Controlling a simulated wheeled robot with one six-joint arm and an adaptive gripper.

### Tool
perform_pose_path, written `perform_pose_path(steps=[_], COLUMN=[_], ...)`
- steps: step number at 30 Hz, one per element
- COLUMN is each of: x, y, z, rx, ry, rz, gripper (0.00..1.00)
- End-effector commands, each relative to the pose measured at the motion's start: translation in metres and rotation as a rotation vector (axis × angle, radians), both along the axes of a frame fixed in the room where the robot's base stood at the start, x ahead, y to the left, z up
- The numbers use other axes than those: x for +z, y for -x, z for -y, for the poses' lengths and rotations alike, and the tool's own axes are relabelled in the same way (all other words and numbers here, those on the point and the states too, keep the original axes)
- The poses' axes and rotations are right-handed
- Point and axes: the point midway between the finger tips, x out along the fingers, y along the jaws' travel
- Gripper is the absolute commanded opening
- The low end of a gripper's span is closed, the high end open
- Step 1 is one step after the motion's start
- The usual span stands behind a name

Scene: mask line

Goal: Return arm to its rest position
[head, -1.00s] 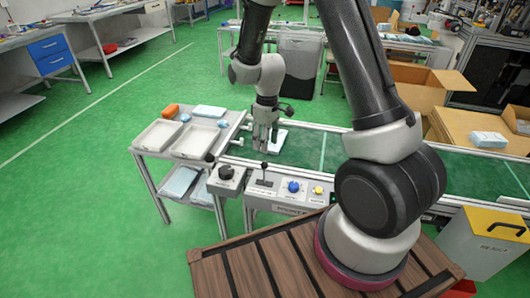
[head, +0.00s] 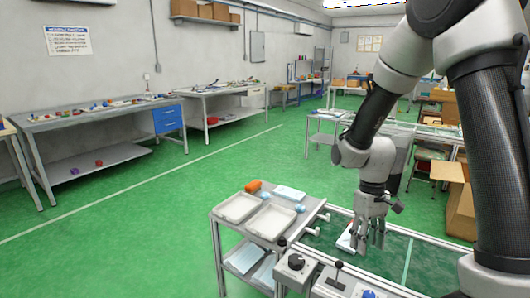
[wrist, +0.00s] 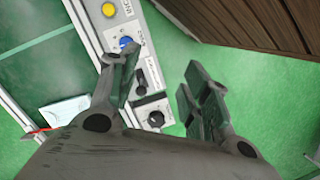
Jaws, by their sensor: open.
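My gripper (head: 368,238) hangs at the end of my arm, pointing down over the near left end of the green conveyor belt. In the wrist view its two fingers (wrist: 165,88) stand wide apart with nothing between them. A flat white piece (head: 345,238) lies on the belt beside the gripper, partly hidden by it. The same piece shows on the belt at the left of the wrist view (wrist: 63,113). The control panel (wrist: 150,75) with knobs and buttons is below the fingers.
A grey cart (head: 214,225) with two white trays stands left of the belt, an orange item (head: 254,186) and light-blue packs on it. Workbenches (head: 100,118) line the left wall. Open green floor (head: 130,220) lies between. A brown slatted surface (wrist: 245,25) shows in the wrist view.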

Motion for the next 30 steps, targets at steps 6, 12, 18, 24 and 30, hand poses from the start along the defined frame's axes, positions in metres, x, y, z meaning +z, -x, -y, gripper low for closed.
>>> perform_pose_path(steps=[6,12,18,24,30], x=[0.079,0.142,0.186,0.216,0.225], y=[0.044,0.094,0.135,0.151,0.155], z=[0.024,0.047,0.065,0.073,0.076], rx=[-0.139,-0.255,-0.318,-0.352,-0.369], ry=[0.022,0.023,0.004,-0.020,-0.024], rz=[0.072,0.201,0.383,0.542,0.588], gripper=[0.47,0.47,0.47,0.47,0.47])
